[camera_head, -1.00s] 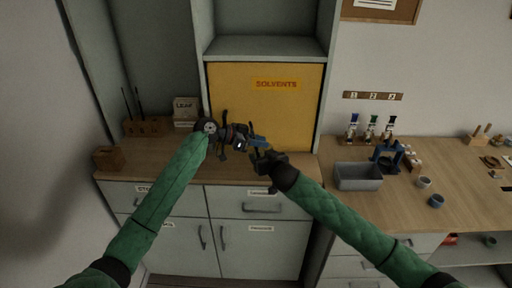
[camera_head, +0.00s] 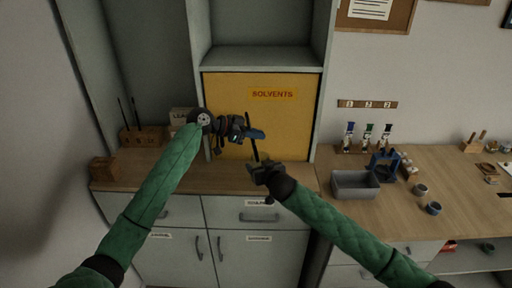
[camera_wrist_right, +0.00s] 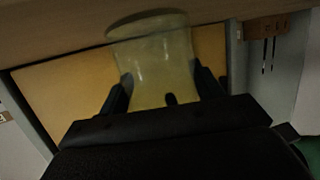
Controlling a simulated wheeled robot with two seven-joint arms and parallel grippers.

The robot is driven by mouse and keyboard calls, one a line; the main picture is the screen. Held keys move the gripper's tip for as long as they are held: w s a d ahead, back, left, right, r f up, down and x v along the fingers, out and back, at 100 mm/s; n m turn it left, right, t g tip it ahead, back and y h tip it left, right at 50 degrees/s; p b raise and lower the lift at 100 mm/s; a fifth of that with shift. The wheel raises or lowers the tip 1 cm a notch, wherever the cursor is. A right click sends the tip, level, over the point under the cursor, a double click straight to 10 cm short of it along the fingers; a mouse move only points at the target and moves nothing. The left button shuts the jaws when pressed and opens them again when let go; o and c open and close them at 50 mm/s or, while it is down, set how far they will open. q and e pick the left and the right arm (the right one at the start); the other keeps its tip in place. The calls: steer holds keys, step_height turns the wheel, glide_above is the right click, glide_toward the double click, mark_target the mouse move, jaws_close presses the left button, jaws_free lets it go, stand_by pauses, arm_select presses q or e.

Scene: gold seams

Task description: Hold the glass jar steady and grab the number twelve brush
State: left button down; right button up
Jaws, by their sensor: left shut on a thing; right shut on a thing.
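My left gripper (camera_head: 254,134) is in front of the yellow cabinet panel, above the counter. It is shut on a thin dark upright stick that looks like a brush (camera_head: 254,151); no number is readable on it. My right gripper (camera_head: 258,170) is lower, just below the stick. In the right wrist view, a pale, see-through glass jar (camera_wrist_right: 158,58) stands between the fingers of my right gripper (camera_wrist_right: 168,84), which is shut on it. The jar is hard to make out in the head view. A small dark shape shows at the jar's near end.
The yellow SOLVENTS panel (camera_head: 225,90) is close behind both grippers. Wooden blocks (camera_head: 104,169) stand on the left of the counter (camera_head: 160,178). To the right are a grey bin (camera_head: 354,186), a blue stand (camera_head: 377,170) and small cups (camera_head: 434,208).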

arm_select(q)
step_height(320, 180, up, 11)
stand_by(0.3)
arm_select(e)
steer(key=o, duration=1.2)
